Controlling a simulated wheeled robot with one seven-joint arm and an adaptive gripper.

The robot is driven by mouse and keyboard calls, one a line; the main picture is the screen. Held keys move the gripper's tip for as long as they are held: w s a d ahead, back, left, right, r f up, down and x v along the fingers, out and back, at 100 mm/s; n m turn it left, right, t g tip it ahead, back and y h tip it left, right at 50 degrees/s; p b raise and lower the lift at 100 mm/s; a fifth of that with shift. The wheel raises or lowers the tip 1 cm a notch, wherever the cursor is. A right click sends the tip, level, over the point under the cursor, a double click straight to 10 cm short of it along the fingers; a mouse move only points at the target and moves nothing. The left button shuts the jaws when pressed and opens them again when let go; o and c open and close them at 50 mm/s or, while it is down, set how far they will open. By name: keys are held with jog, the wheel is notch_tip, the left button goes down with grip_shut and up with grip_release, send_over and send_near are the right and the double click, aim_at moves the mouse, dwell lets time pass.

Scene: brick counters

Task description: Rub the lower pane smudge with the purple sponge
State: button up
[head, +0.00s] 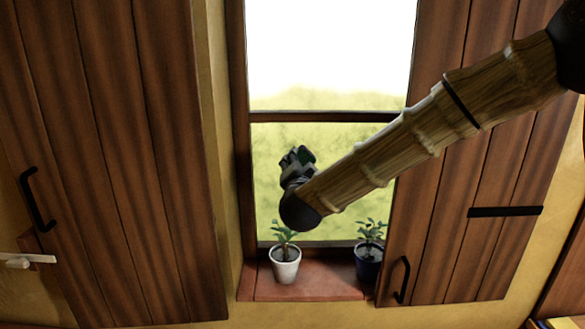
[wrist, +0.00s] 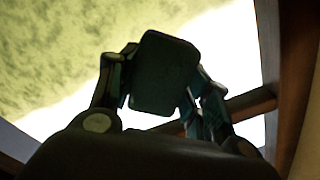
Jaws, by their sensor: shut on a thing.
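My gripper (head: 297,165) is in front of the left part of the window's lower pane (head: 345,145). It is shut on a dark green, sponge-like block (head: 306,156). In the wrist view the block (wrist: 165,72) sits between both fingers and looks dark teal, not purple. The lower pane looks mottled yellow-green in the head view. I cannot pick out a separate smudge from the blurred greenery behind it. In the wrist view, mottled glass (wrist: 60,60) lies beyond the block. I cannot tell whether the block touches the glass.
A white pot with a plant (head: 285,266) and a dark blue pot with a plant (head: 368,266) stand on the reddish sill (head: 315,284) below. A wooden crossbar (head: 325,117) divides the panes. Wooden shutters (head: 120,150) flank the window, with black handles (head: 38,200).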

aim_at(319, 161)
jog(key=shift+d+b, duration=0.6)
jog(key=shift+d, duration=2.15)
jog(key=shift+d, duration=0.1)
jog(key=shift+d+b, duration=0.6)
jog(key=shift+d, duration=1.15)
jog(key=a+b, duration=0.1)
jog(key=a, duration=1)
jog(key=shift+a, duration=0.25)
jog(key=shift+s, duration=0.1)
jog(key=shift+s+b, duration=0.65)
jog(key=shift+s, duration=2.3)
